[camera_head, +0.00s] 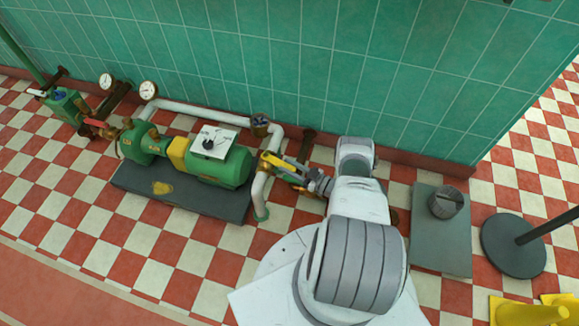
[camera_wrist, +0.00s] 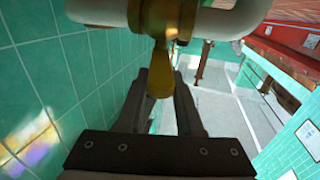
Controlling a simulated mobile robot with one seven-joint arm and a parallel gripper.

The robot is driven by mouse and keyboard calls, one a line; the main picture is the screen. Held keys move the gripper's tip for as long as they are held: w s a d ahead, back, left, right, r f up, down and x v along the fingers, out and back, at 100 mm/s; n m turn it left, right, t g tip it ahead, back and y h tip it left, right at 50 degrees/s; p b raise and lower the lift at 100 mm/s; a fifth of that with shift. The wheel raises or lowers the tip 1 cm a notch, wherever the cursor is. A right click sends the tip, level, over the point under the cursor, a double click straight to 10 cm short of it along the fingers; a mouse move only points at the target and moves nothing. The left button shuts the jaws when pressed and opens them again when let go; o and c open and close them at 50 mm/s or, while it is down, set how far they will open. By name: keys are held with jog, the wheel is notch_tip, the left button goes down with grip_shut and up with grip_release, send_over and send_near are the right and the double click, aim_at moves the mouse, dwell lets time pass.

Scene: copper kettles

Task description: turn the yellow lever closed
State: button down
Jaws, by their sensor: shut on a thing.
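The yellow lever (camera_head: 272,158) sits on a brass valve body on the white pipe (camera_head: 258,190), right of the green pump. In the wrist view the yellow lever (camera_wrist: 160,72) points down from the brass body (camera_wrist: 158,18), between the fingers. My gripper (camera_head: 285,170) reaches it from the right and is shut on the lever. In the wrist view my gripper (camera_wrist: 163,95) has one dark finger on each side of the lever. The contact faces are partly hidden.
The green pump (camera_head: 232,168) stands on a dark plinth (camera_head: 190,198) left of the valve. A green tiled wall (camera_head: 320,70) rises close behind the pipe. At right are a grey slab (camera_head: 440,250), a round dark base (camera_head: 513,258) and a yellow object (camera_head: 530,312).

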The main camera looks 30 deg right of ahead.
jog(key=shift+w+r, duration=0.1)
jog(key=shift+w, duration=0.1)
jog(key=c, duration=0.6)
grip_release()
jog(key=shift+o, duration=0.2)
jog(key=shift+s, duration=0.1)
jog(key=shift+s, duration=0.1)
jog(key=v, duration=1.7)
